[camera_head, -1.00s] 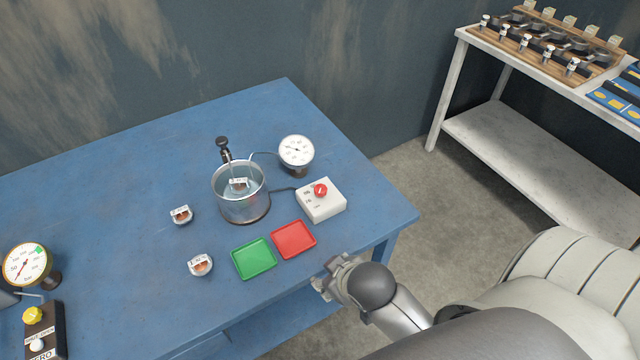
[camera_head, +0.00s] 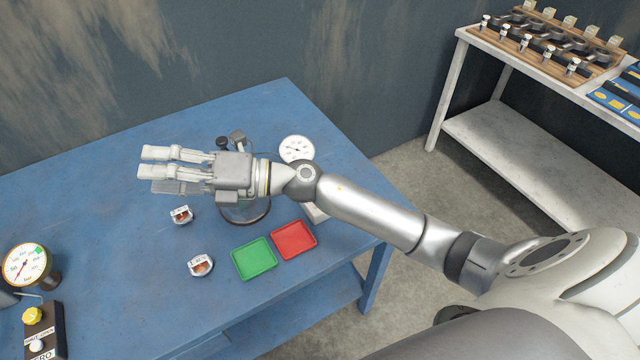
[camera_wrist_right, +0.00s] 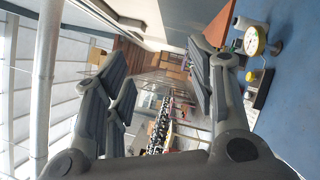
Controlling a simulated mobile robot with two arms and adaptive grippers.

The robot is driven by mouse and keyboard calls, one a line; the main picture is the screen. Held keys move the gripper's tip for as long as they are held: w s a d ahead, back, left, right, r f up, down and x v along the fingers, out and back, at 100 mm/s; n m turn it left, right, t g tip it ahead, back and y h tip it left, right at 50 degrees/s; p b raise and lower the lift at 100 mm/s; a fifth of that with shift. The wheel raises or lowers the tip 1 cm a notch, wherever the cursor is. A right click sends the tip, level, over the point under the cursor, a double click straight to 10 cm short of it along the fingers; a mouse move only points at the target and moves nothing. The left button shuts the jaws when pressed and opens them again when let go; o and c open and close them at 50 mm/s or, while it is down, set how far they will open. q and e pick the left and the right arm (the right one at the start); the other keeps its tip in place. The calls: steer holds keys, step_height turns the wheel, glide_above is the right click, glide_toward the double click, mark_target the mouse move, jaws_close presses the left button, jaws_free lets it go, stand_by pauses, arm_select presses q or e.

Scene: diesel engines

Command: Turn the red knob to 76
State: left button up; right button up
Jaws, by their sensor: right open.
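The red knob is hidden now in the head view behind my right arm. Only a lower edge of its white control box (camera_head: 315,212) shows below the arm. The white dial gauge (camera_head: 296,149) stands just behind the arm. My left gripper is not in view.
A green tray (camera_head: 254,259) and a red tray (camera_head: 293,240) lie at the table's front.

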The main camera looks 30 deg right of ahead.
steer(key=w+d+f+n+g+h, duration=0.2)
steer(key=d+f+n+g+h, duration=0.65)
steer(key=f, duration=0.55)
steer(key=d+h, duration=1)
steer(key=d, duration=1.2)
steer(key=shift+m+g+y, duration=0.25)
steer(key=shift+m+g, duration=0.1)
steer(key=f+p, duration=0.1)
steer(key=f, duration=0.2)
steer(key=f+p, duration=0.1)
steer(key=f, duration=0.3)
steer(key=w+f+p, duration=0.1)
steer(key=f, duration=0.2)
steer(key=shift+f, duration=0.35)
steer(key=c, duration=1)
